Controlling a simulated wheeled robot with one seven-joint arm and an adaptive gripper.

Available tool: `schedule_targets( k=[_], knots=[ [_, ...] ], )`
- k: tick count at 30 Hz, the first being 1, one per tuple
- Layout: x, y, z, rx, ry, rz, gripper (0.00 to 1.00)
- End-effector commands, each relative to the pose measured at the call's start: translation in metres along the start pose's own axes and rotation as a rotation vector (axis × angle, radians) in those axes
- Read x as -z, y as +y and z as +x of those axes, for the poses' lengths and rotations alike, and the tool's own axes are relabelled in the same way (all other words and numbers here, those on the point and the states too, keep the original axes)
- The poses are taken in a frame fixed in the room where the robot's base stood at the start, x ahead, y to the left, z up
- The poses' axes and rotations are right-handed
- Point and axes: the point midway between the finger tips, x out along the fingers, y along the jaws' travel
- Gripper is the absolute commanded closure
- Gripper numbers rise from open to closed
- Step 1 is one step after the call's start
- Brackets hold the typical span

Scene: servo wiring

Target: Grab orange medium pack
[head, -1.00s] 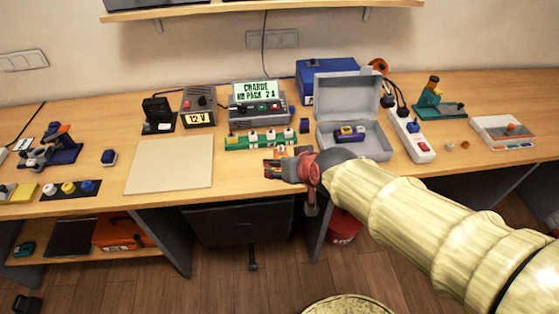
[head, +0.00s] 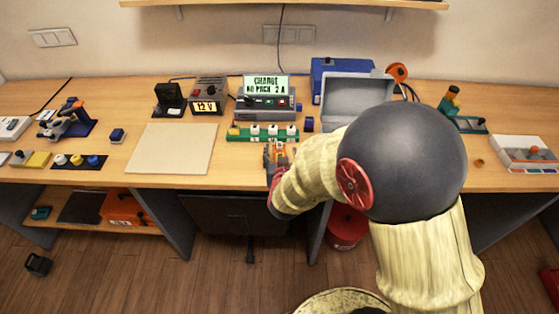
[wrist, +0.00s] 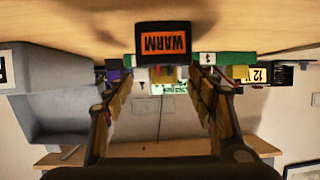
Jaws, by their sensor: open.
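A dark block with an orange label reading WARM (wrist: 163,44) shows upside down in the wrist view, ahead of my fingertips and about centred between them. It is the only clearly orange-marked pack I make out; I cannot tell its size class. My gripper (wrist: 160,80) is open, one finger on each side, with nothing held. In the head view my gripper (head: 277,154) is low over the table just in front of the green rack (head: 285,138). My arm and hand hide much of that spot, and the block is not clear there.
Several white-topped pieces stand on the green rack. Behind it is the charger (head: 266,108) with a lit screen. A grey open case (head: 345,95) stands to the right, partly hidden by my arm. A pale mat (head: 170,149) lies bare to the left.

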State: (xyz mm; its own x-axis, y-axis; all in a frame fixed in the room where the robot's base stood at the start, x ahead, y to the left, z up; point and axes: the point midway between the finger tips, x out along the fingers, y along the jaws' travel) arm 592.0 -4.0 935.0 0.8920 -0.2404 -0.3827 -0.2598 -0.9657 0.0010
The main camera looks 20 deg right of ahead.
Motion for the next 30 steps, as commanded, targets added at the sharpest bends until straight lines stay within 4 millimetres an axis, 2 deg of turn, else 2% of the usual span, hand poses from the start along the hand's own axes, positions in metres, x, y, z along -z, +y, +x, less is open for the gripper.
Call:
schedule_targets(
  k=[6, 12, 20, 30],
  knots=[
    [-0.007, -0.005, 0.031, 0.001, 0.000, 0.000, 0.44],
    [-0.004, -0.005, 0.049, 0.001, 0.000, 0.001, 0.44],
    [-0.003, -0.005, 0.050, 0.002, 0.000, 0.000, 0.44],
    [-0.003, -0.005, 0.050, 0.002, 0.000, 0.000, 0.64]
  ],
)
